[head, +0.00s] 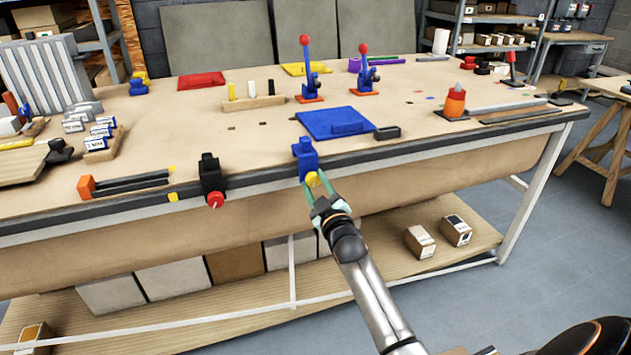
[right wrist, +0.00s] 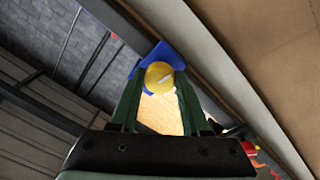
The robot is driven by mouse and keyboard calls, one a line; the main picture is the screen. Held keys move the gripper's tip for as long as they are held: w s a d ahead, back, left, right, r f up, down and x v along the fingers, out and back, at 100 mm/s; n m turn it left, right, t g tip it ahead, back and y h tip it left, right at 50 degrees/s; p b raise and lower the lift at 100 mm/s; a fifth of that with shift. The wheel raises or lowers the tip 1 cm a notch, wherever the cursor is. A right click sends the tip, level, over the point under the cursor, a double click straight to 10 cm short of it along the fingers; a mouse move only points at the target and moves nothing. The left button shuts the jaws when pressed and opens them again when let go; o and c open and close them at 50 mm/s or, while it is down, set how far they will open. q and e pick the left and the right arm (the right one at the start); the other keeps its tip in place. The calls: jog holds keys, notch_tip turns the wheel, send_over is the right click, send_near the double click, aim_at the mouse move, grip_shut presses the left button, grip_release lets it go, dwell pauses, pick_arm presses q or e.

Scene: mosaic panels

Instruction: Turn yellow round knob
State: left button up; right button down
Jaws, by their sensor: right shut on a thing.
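The yellow round knob (head: 312,179) sits on the front of a blue clamp-like block (head: 305,155) at the table's front edge. In the right wrist view the knob (right wrist: 159,76) shows a pale slanted mark on its face, with the blue block (right wrist: 165,54) behind it. My right gripper (head: 313,186) reaches up from below right and is shut on the knob, with one green finger on each side. In the right wrist view my right gripper (right wrist: 158,90) has its fingertips at the knob's sides. My left gripper is not in view.
A black block with a red knob (head: 215,199) is on the same edge to the left. A blue panel (head: 335,122) lies on the table (head: 250,150) behind the yellow knob, with a black block (head: 387,132) beside it. Two red-topped levers (head: 306,70) stand farther back.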

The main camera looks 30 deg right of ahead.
jog(key=shift+r+m+p, duration=0.1)
jog(key=shift+m+p, duration=0.2)
jog(key=shift+m, duration=0.7)
jog(key=shift+m+h+p, duration=0.3)
jog(key=shift+m+p, duration=0.05)
jog(key=shift+m, duration=0.55)
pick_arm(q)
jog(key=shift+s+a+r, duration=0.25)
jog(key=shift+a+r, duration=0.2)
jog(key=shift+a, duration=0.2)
pick_arm(e)
jog(key=shift+m, duration=0.5)
jog(key=shift+c, duration=1.9)
grip_release()
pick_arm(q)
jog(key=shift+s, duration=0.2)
pick_arm(e)
jog(key=shift+s, duration=0.15)
